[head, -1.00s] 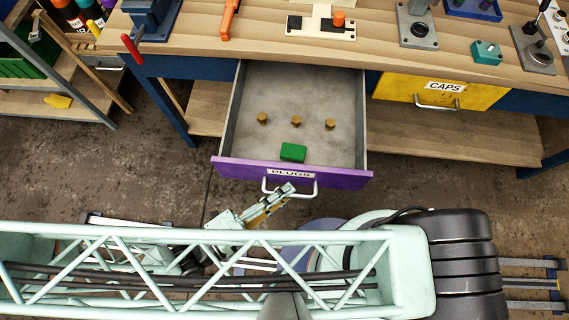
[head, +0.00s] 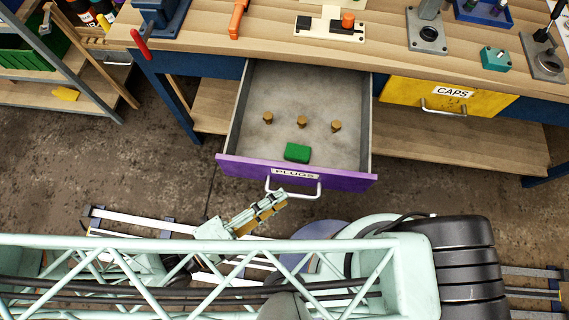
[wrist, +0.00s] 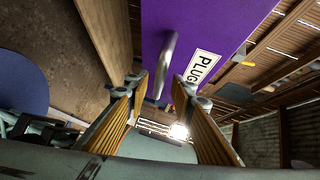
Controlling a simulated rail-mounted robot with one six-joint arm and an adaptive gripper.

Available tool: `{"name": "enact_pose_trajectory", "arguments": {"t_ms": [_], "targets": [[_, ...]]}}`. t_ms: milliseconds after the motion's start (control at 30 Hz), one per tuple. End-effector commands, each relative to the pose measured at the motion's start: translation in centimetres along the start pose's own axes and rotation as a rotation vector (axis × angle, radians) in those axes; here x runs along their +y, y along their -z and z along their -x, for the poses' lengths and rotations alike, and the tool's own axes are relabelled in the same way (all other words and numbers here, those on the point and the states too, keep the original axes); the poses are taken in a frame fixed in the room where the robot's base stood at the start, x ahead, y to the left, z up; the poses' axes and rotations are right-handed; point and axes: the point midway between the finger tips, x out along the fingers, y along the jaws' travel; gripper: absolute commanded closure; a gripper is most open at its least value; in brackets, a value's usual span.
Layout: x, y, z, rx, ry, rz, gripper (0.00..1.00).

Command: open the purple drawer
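The purple drawer (head: 230,167), labelled PLUGS, is pulled well out from under the workbench. Its silver handle (head: 292,195) is on the front. Inside lie several small brown cylindrical pieces (head: 302,122) and a green block (head: 297,152). My gripper (head: 276,201) is just in front of the handle's left part. In the wrist view, the purple front (wrist: 205,30) and handle (wrist: 168,62) are ahead. The gripper's fingers (wrist: 159,90) are spread, with the handle's near end in line with the gap. I cannot tell whether they touch it.
A closed yellow drawer (head: 448,97) labelled CAPS is to the right. The wooden benchtop (head: 270,35) above holds tools and fixtures. A shelf unit (head: 60,85) stands at the left. Bare floor (head: 160,180) lies left of the open drawer.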

Motion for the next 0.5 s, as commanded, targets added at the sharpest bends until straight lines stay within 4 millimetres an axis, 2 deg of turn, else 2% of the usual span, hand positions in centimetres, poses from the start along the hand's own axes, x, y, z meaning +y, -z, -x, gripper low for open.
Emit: {"name": "enact_pose_trajectory", "arguments": {"t_ms": [200, 500], "targets": [[0.1, 0.0, 3.4, -0.002, -0.003, -0.003, 0.77], [0.1, 0.0, 6.9, 0.000, -0.001, -0.002, 0.77]]}}
